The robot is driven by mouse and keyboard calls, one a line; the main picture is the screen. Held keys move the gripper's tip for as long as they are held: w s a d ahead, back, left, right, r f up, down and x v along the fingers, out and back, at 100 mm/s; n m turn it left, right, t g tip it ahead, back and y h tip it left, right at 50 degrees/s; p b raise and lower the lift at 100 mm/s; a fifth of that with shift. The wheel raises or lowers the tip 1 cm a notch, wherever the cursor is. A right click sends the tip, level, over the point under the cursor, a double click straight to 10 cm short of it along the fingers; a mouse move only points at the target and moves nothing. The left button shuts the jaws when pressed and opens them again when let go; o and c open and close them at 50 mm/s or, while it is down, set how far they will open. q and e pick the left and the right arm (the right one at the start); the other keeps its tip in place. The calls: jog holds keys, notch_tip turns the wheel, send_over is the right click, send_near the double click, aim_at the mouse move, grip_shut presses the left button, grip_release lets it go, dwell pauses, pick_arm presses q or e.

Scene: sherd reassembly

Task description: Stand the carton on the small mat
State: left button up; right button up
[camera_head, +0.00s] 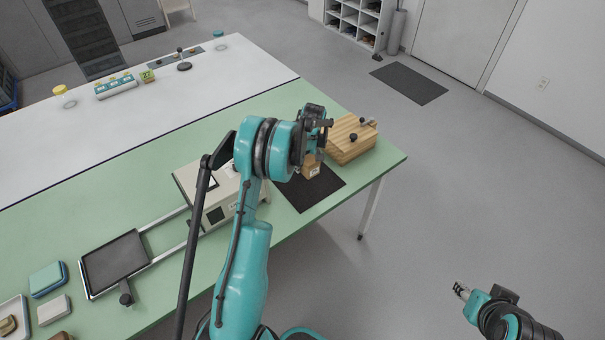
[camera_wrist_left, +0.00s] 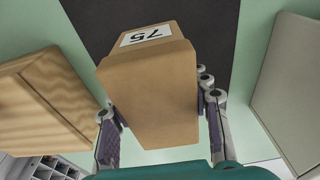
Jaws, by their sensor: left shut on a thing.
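The carton (camera_head: 312,169) is a small brown box with a white label, seen partly below my left gripper (camera_head: 316,140) in the head view. In the left wrist view the carton (camera_wrist_left: 152,95) fills the middle, with an upside-down "75" on its label. The two padded fingers of my left gripper (camera_wrist_left: 160,133) are shut on its sides. The small dark mat (camera_head: 316,194) lies on the green table; it also shows behind the carton in the wrist view (camera_wrist_left: 215,25). I cannot tell whether the carton touches it. My right gripper (camera_head: 461,291) is far off, over the floor.
A wooden block (camera_head: 350,143) with dark knobs stands right beside the mat. A pale boxy device (camera_head: 214,207) stands to its left, with rails to a dark plate (camera_head: 115,262). The table (camera_head: 390,160) ends close to the right of the block.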

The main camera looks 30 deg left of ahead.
aim_at(302, 176)
pick_arm(q)
jog(key=shift+s+a+f, duration=0.15)
jog(key=shift+a+f, duration=0.25)
jog(key=shift+a, duration=0.1)
notch_tip(302, 176, down, 4)
jog(key=shift+b, duration=0.9)
jog(key=shift+r, duration=0.1)
jog(key=shift+f, duration=0.3)
jog(key=o, duration=1.2)
jog(key=shift+s+d, duration=0.1)
jog(key=shift+o, duration=0.7)
